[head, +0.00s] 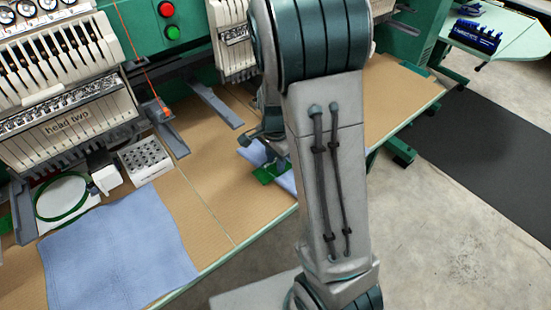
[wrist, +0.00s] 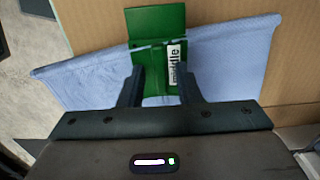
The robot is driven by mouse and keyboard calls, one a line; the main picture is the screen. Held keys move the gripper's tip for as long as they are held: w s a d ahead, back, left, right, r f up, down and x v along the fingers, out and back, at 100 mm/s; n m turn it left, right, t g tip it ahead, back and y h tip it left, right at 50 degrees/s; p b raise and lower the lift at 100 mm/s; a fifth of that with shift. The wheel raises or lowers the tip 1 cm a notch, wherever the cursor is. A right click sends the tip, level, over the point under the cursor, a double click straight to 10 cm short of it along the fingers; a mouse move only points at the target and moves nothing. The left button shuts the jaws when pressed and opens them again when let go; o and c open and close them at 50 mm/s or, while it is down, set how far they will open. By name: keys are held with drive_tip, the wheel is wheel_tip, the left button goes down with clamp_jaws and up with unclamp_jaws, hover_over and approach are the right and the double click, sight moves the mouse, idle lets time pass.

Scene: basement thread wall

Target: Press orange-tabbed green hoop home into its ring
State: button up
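My gripper (wrist: 160,83) is seen from above in the wrist view, its two dark fingers apart. A flat green piece (wrist: 158,21) with a white label reading "middle" (wrist: 176,60) lies beyond and between the fingertips. I cannot tell whether the fingers press on it. A green hoop (head: 62,197) around a white disc is at the far left, under the machine marked "head two" (head: 67,130). I see no orange tab on it.
A blue cloth (wrist: 90,72) lies beneath the green piece. Another blue cloth (head: 115,255) covers the table's front left. A perforated block (head: 145,158) stands beside the hoop. Grey machine arms (head: 172,138) jut over the brown table (head: 220,220).

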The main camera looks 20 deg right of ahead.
drive_tip(key=shift+r, duration=0.1)
wheel_tip(320, 180, up, 14)
drive_tip(key=s+a+r+n+t, duration=0.2)
drive_tip(key=s+a+n+t, duration=0.1)
drive_tip(key=s+n, duration=1.1)
drive_tip(key=shift+s+a+r+p, duration=0.15)
drive_tip(key=shift+s+p, duration=0.15)
drive_tip(key=shift+s, duration=0.45)
idle(0.4)
